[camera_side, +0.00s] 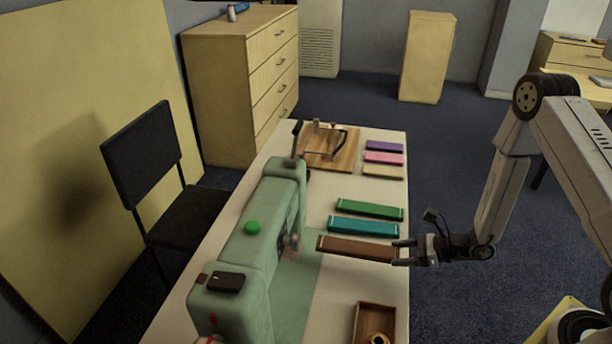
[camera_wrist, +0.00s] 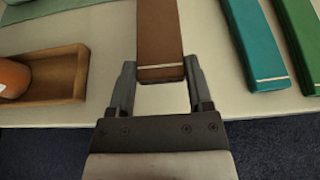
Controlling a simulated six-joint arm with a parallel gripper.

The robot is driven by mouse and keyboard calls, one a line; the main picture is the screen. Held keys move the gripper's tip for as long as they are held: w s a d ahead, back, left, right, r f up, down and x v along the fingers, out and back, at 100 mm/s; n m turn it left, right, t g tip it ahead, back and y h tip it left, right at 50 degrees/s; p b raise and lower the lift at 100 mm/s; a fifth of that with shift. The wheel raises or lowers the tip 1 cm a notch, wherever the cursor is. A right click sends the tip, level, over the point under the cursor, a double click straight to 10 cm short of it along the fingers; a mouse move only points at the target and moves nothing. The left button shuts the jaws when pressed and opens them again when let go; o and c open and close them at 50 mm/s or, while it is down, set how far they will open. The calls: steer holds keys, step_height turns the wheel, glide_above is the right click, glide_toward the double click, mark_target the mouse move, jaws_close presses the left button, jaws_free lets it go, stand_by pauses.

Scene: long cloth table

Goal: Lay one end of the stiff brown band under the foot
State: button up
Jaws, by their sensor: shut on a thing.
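The stiff brown band (camera_side: 355,248) lies flat and level at the right part of the table, its far end pointing left toward the green sewing machine (camera_side: 245,262). My gripper (camera_side: 398,252) is shut on the band's near end. In the wrist view, my gripper's fingers (camera_wrist: 160,72) sit on both sides of the brown band (camera_wrist: 160,35), near its pale end stripe. The machine's grey needle and foot area (camera_side: 291,242) is left of the band's far end, with a gap between. The foot itself is too small to make out clearly.
A teal band (camera_side: 363,228) and a green band (camera_side: 370,210) lie just beyond the brown one. A wooden tray (camera_side: 372,318) with a round orange-brown thing is on the near side. A wooden board (camera_side: 328,150) and smaller purple, pink and tan pieces lie at the far end.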

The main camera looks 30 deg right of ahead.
mark_target(393, 253)
steer(key=shift+w+a+f, duration=0.1)
steer(key=shift+f, duration=0.75)
steer(key=shift+w+a+f, duration=0.1)
steer(key=shift+f, duration=0.75)
steer(key=shift+w+a+f, duration=0.15)
steer(key=shift+w+a, duration=1.65)
steer(key=shift+w+a+f, duration=0.1)
steer(key=shift+w+a, duration=1.65)
steer(key=o, duration=1.3)
steer(key=shift+c, duration=0.2)
steer(key=shift+v, duration=3.9)
